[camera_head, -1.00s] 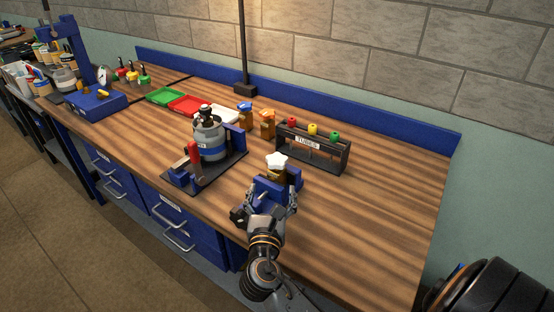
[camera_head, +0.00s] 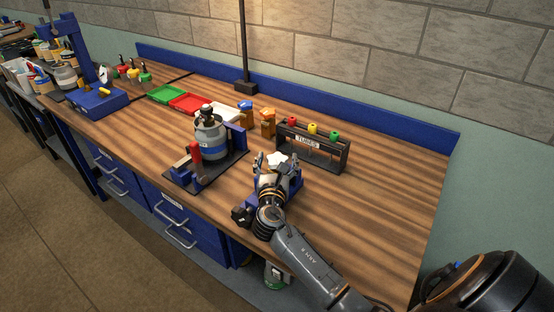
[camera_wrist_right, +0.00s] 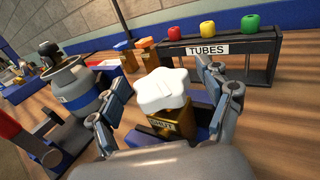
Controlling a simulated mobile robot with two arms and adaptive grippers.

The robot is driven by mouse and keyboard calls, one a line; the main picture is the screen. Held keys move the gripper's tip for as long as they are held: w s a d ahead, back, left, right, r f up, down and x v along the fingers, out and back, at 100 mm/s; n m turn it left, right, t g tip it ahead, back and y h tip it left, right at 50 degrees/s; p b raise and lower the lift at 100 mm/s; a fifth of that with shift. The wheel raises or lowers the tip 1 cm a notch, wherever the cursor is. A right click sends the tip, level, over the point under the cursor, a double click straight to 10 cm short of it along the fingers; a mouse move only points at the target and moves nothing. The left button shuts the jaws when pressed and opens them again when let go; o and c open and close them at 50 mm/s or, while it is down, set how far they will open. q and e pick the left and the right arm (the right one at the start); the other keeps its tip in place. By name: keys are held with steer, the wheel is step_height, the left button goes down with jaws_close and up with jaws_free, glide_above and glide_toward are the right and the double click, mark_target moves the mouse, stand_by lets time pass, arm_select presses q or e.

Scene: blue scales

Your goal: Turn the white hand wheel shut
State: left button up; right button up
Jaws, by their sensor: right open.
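My right gripper (camera_head: 273,163) is open, with one finger on either side of the wheel. In the right wrist view both fingers (camera_wrist_right: 165,92) show apart from the wheel, with gaps left and right. The gripper partly hides the valve's mount in the head view. My left gripper is in neither view.
A grey tank with a blue band (camera_head: 211,137) and a red-handled lever (camera_head: 195,153) stand left of the valve. The TUBES rack (camera_head: 313,149) stands behind it to the right. Orange-brown bottles (camera_head: 267,122) are behind. The bench's right side (camera_head: 390,190) is clear.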

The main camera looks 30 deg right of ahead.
steer(key=shift+c, duration=0.5)
steer(key=c, duration=1.1)
steer(key=shift+h, duration=0.3)
steer(key=m+g+h+b, duration=0.1)
steer(key=m+g+h, duration=0.1)
steer(key=m+g+h+b, duration=0.1)
steer(key=m+g+h, duration=0.1)
steer(key=g, duration=0.1)
steer(key=shift+w+a+f+m, duration=0.1)
steer(key=shift+a+m, duration=0.05)
steer(key=shift+m, duration=0.15)
steer(key=m+g+h+b, duration=0.1)
steer(key=g, duration=0.1)
steer(key=m+g+h+b, duration=0.1)
steer(key=m+g, duration=0.1)
steer(key=g, duration=0.1)
steer(key=shift+m+g+b, duration=0.85)
steer(key=shift+m+g, duration=0.15)
steer(key=shift+g, duration=0.5)
